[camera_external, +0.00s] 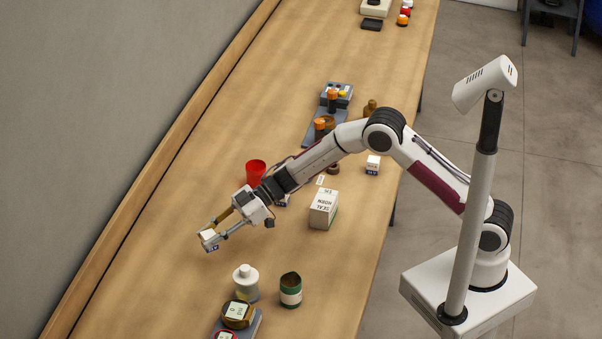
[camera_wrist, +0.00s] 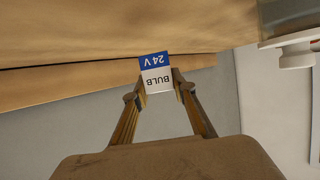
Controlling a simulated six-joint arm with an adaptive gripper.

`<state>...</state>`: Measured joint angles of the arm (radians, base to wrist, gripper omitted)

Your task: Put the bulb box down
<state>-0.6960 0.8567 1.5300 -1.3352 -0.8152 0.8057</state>
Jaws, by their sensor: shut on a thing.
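The bulb box (camera_wrist: 157,73) is a small white box with a blue band, marked "BULB" and "24 V", and its text is upside down in the wrist view. My gripper (camera_wrist: 158,88) is shut on it, with one finger on each side. In the external view the bulb box (camera_external: 209,240) is at the tip of my gripper (camera_external: 212,234), over the left part of the wooden table (camera_external: 170,270). I cannot tell how high the box is above the table, or whether it touches it.
A red cup (camera_external: 256,172) and a white "SEAL HORN" box (camera_external: 323,209) stand near my forearm. A white bottle (camera_external: 246,283) and a green-banded jar (camera_external: 291,290) stand nearer the front. The table left of my gripper is clear up to the raised back edge.

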